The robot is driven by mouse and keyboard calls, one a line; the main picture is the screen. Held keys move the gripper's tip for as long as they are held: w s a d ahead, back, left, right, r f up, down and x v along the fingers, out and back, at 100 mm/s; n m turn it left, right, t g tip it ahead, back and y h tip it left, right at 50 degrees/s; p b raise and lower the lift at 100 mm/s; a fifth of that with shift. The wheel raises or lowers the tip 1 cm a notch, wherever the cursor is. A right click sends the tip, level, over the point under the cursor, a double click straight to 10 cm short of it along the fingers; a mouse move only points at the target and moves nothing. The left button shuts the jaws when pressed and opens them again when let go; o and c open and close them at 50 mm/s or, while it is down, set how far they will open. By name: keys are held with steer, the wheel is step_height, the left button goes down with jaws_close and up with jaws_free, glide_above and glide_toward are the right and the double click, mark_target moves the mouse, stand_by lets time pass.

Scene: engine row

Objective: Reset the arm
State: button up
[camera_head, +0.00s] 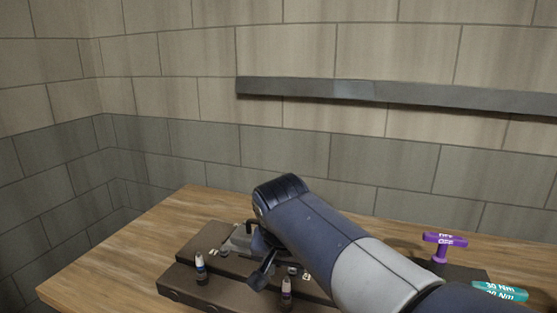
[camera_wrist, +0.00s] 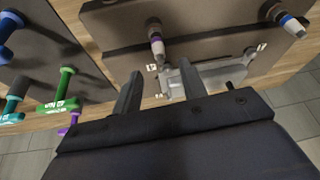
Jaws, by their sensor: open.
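My arm (camera_head: 325,235) reaches in from the lower right of the head view, over a brown stepped block on the table. My gripper (camera_wrist: 160,92) shows in the wrist view with its two dark fingers apart and nothing between them. In the head view the gripper (camera_head: 262,258) hangs below the arm's end, low over the block, and is partly hidden by the arm. A grey metal part (camera_wrist: 208,76) lies on the block just beyond the fingers. I cannot tell whether the fingers touch it.
The brown block (camera_head: 190,292) carries small upright pegs, one (camera_head: 200,265) at its left. A purple-handled tool (camera_head: 445,238) and a teal one (camera_head: 500,291) stand at the right. The wooden table (camera_head: 110,270) is bare at left; a wall stands behind.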

mark_target(287, 280)
steer(key=x, duration=0.8)
steer(key=shift+d+f, duration=0.1)
steer(key=shift+f, duration=0.2)
steer(key=shift+w, duration=0.25)
steer(key=shift+s+n+y, duration=0.1)
steer(key=shift+n+y, duration=0.2)
steer(key=shift+n, duration=0.5)
steer(key=shift+s+r, duration=0.2)
steer(key=shift+r, duration=0.3)
steer(key=shift+f, duration=0.1)
